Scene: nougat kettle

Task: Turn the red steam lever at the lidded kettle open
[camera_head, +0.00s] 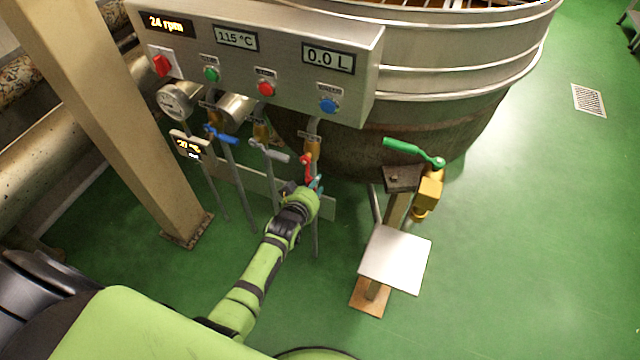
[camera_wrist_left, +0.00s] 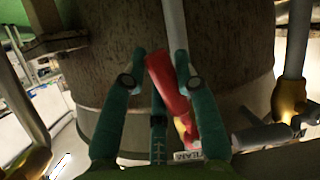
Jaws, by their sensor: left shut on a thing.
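The red steam lever (camera_head: 306,168) sits on a brass valve (camera_head: 312,147) on a vertical pipe below the control box, in front of the kettle (camera_head: 440,95). My left gripper (camera_head: 316,184) is at this lever, reaching in from below. In the left wrist view the red lever (camera_wrist_left: 168,88) slants between the two green fingers of my left gripper (camera_wrist_left: 160,58), which is shut on it. The lever's lower end meets the valve near a small label reading STEAM (camera_wrist_left: 186,156). My right gripper is in neither view.
A grey lever (camera_head: 268,151) and a blue lever (camera_head: 221,135) sit on pipes to the left. The control box (camera_head: 350,50) hangs above. A green-handled brass valve (camera_head: 428,190) and a square plate on a stand (camera_head: 396,258) are to the right. A beige post (camera_head: 110,110) stands left.

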